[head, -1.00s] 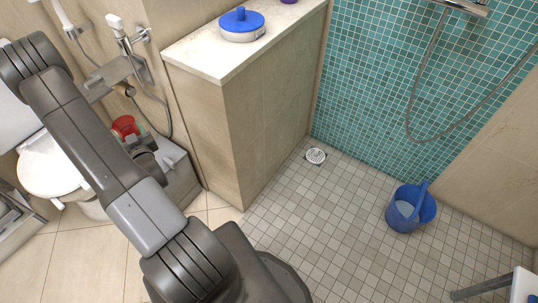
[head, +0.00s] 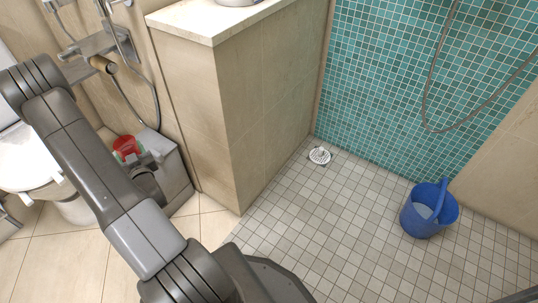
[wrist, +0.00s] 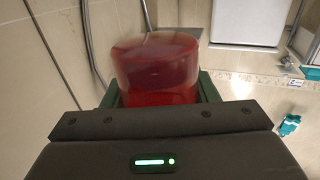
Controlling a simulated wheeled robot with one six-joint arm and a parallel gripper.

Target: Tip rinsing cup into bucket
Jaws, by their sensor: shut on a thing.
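The red rinsing cup (head: 126,147) is at the left in the head view, beside my arm. In the wrist view the translucent red cup (wrist: 158,72) stands between the two fingers of my gripper (wrist: 158,95), which is shut on it. It looks roughly upright to the wrist camera, and its contents cannot be made out. The blue bucket (head: 412,220) stands on the shower floor at the right in the head view, well apart from my gripper. Something pale shows inside it and a blue handle sticks up from its rim.
A tiled half wall (head: 222,100) with a pale top stands between the cup and the shower. A toilet (head: 28,165) is at the far left. A shower hose (head: 430,95) hangs above the bucket. The grey tiled floor (head: 330,215) around the drain (head: 320,155) is clear.

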